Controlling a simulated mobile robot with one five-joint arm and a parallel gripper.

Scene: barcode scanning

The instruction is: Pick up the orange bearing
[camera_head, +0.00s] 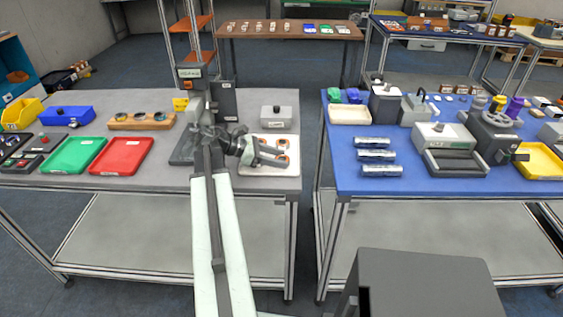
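Small orange bearings lie on a white tray (293,171) at the right end of the grey table. One orange bearing (283,142) is at the tray's upper right, and another orange bearing (282,157) is just below it. A bit of orange also shows near the tray's upper left. My gripper (285,157) reaches over the tray from the left with its two fingers apart, pointing right. The lower orange bearing shows between the fingertips. I cannot tell whether the fingers touch it or how high they are above it. My gripper hides part of the tray.
A grey box (277,117) stands behind the tray. Left on the same table are a red tray (121,156), a green tray (72,156) and a wooden holder (142,122). A gap separates this from the blue table (352,182), which holds several silver cylinders.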

